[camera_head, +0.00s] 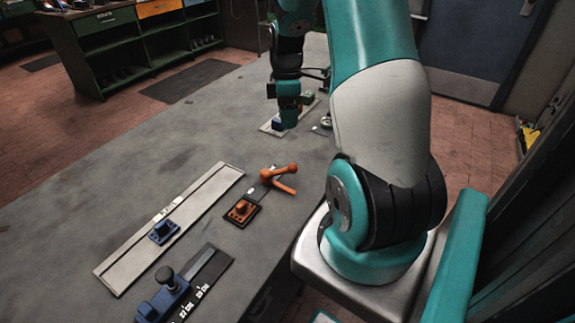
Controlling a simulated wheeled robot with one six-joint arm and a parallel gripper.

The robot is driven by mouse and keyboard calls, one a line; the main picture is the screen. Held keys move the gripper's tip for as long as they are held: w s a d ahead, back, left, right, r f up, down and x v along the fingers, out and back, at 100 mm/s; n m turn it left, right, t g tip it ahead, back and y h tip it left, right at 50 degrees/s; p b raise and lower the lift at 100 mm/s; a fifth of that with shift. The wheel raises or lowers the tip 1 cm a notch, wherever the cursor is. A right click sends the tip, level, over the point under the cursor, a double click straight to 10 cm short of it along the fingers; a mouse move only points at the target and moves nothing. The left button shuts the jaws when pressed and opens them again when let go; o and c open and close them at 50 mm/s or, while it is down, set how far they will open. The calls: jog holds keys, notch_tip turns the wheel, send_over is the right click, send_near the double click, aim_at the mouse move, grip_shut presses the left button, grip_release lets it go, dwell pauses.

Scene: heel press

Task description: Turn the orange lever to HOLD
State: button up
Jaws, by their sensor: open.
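The orange lever (282,184) is on the grey bench top, near the middle of the picture. My gripper (289,112) is open and points down, well beyond the lever. It is over a small pale plate (271,127) with a blue part (278,123). My gripper partly hides that part, and I cannot tell if they touch.
An orange block on a dark plate (241,211) stands just left of the lever. A long pale rail with a blue slider (164,232) lies farther left. A dark-knobbed blue device (168,290) is at the front. Bench space (190,140) left of my gripper is clear.

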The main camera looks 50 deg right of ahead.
jog(key=f, duration=0.5)
jog(key=s+a+f, duration=0.1)
jog(key=f, duration=0.4)
jog(key=a+f, duration=0.1)
jog(key=f, duration=0.3)
jog(key=shift+s+a+f+p, duration=0.25)
jog(key=shift+s+f+p, duration=0.05)
jog(key=shift+s+f, duration=0.1)
grip_shut()
